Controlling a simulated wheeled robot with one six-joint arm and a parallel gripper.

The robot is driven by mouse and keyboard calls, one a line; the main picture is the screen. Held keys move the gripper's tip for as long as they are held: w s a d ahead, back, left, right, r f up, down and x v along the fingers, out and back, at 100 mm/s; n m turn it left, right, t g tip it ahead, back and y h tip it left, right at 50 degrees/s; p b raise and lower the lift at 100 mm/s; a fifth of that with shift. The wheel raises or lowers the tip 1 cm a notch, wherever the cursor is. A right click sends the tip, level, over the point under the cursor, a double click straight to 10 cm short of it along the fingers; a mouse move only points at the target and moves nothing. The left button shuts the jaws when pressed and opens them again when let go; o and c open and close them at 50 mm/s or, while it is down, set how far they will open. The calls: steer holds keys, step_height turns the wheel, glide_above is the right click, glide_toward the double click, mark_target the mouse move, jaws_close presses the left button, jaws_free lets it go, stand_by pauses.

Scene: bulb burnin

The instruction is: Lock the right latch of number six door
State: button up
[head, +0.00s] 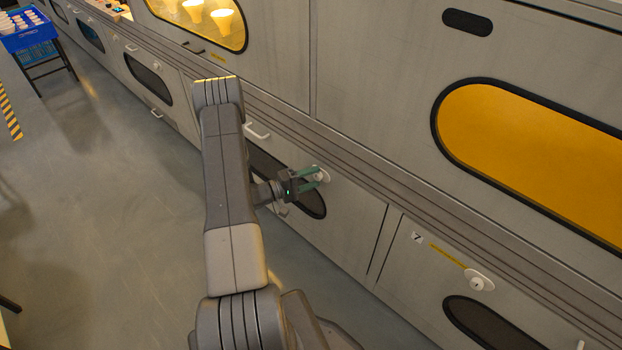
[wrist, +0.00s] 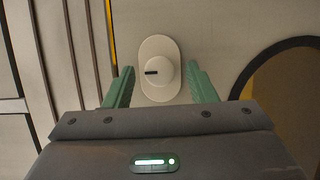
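The latch is a round white knob on a pale oval plate (wrist: 160,48), with a short dark mark pointing left in the wrist view. In the head view the latch (head: 324,172) sits near the upper right of a lower door (head: 345,225), left of the door marked 7. No number shows on this door. My gripper (wrist: 160,72) is open, with one green finger on each side of the knob and a visible gap on both sides. In the head view my gripper (head: 315,180) reaches the door front; it partly covers the latch.
A blue crate (head: 30,35) stands on a rack at far left. The floor (head: 120,230) left of my arm is clear.

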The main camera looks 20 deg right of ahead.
steer(key=a+p, duration=0.1)
steer(key=a, duration=1.2)
steer(key=shift+a, duration=0.4)
steer(key=shift+d, duration=0.1)
steer(key=d+b, duration=0.1)
steer(key=d, duration=1.2)
steer(key=shift+d, duration=0.4)
